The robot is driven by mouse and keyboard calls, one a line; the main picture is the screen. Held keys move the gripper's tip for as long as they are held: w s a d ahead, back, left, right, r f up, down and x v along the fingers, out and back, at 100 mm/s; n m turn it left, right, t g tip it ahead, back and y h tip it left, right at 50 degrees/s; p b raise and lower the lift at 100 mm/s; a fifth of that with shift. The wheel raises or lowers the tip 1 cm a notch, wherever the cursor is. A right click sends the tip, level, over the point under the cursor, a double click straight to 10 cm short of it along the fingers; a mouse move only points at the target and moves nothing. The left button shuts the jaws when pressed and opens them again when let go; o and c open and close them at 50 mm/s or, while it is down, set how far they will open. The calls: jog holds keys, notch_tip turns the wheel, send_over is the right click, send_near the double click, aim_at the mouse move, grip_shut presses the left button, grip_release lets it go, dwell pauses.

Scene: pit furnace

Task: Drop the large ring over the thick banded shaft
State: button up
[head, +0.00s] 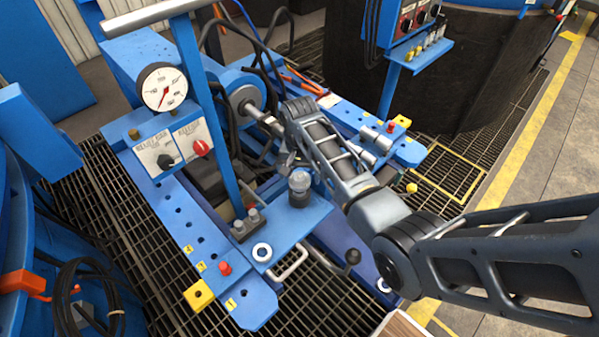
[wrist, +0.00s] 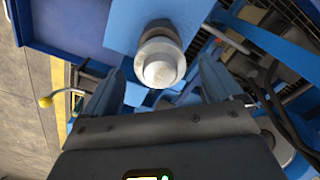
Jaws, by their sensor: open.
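A silvery stepped post (head: 300,184) stands upright on a blue shelf beside my arm in the head view. In the wrist view a pale stepped cylinder (wrist: 160,64), apparently the same post, shows between my finger tips. I cannot tell if it is the thick banded shaft. A white ring (head: 262,252) with a dark centre lies flat on the blue panel. A second pale ring (head: 383,286) shows partly behind my arm. Which ring is the large one is unclear. My gripper (wrist: 158,86) is open, with nothing visibly gripped; in the head view my arm largely hides it.
A pressure gauge (head: 162,87) and a switch box (head: 172,146) stand at the left. A blue upright (head: 205,105) rises near the shelf. Floor grating (head: 330,310) surrounds the blue frame.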

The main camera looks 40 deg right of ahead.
jog(key=shift+r, duration=3.9)
